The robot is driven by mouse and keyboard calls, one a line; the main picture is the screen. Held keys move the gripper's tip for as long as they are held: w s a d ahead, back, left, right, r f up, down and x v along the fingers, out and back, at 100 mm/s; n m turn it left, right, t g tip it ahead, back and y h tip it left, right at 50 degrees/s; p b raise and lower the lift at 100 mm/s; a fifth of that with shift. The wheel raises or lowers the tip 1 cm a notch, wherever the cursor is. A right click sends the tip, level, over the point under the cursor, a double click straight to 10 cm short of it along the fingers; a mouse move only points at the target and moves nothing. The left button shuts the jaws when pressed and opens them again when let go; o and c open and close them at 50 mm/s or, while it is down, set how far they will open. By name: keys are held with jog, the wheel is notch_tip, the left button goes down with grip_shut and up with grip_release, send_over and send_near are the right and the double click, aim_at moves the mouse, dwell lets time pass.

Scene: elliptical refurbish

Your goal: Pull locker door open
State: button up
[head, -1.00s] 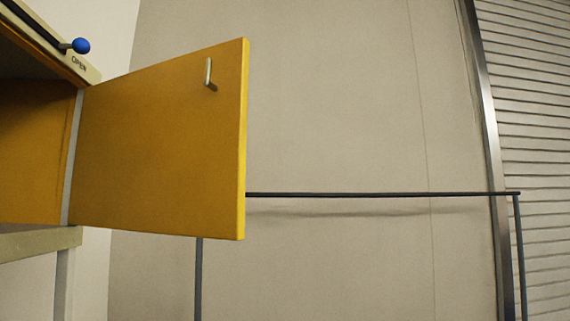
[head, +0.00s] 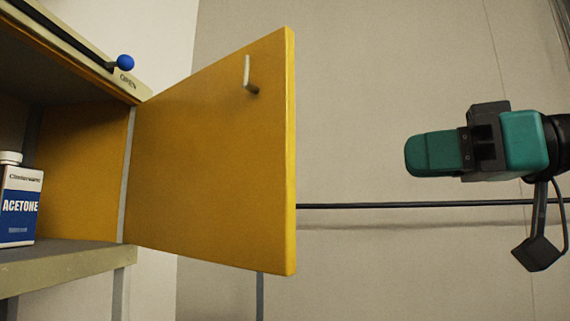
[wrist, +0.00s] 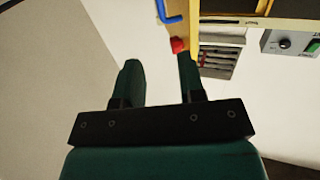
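The yellow locker door (head: 215,160) stands swung wide open in the head view, hinged at its left edge. A small metal hook (head: 249,75) is on its visible inner face. The locker (head: 75,260) is at the left with its interior exposed. My gripper (head: 408,156) is to the right of the door's free edge, apart from it. In the wrist view my gripper's two green fingers (wrist: 158,75) are spread with nothing between them. A blue handle (wrist: 170,12) on a yellow edge shows near the right finger.
A white and blue acetone container (head: 18,205) stands inside the locker. A blue-knobbed lever (head: 125,62) sits above the opening, beside the word OPEN. A dark rail (head: 380,205) runs behind the door. A control box (wrist: 290,42) shows in the wrist view.

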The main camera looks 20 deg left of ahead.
aim_at(285, 168)
jog(key=a+p, duration=0.2)
jog(key=a, duration=0.3)
jog(key=w+a+p, duration=0.1)
jog(key=a+p, duration=0.2)
jog(key=a, duration=0.2)
jog(key=a+p, duration=0.2)
jog(key=a, duration=0.4)
jog(key=shift+w+r, duration=0.15)
jog(key=shift+w, duration=0.1)
jog(key=shift+a+p, duration=0.4)
jog(key=shift+a, duration=0.05)
jog(key=shift+f, duration=0.2)
grip_shut()
